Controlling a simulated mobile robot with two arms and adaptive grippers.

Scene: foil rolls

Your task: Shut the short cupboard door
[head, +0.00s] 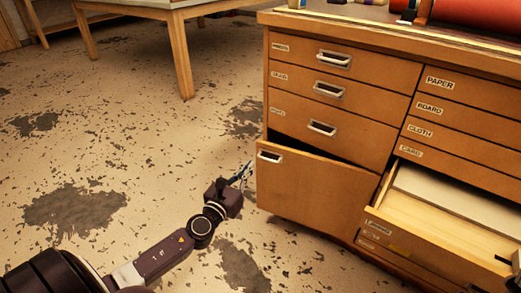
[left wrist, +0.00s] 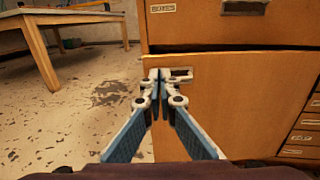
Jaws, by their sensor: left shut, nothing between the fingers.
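The short cupboard door (head: 312,192) is a plain wooden panel at the lower left of the cabinet. It stands ajar, with a dark gap along its top and its left edge out from the cabinet front. Its small metal pull (head: 269,157) is at the upper left corner; in the left wrist view the door (left wrist: 225,115) fills the middle right. My left gripper (head: 243,174) is shut and empty, just left of the door's left edge. In the left wrist view its fingertips (left wrist: 158,75) overlap the door's edge near the pull; contact cannot be told.
A drawer (head: 440,212) stands pulled out right of the door, with a pale sheet inside. Dark parts at the lower right edge may be my right gripper. A wooden table (head: 178,50) stands at the back left. The floor left of the cabinet is clear.

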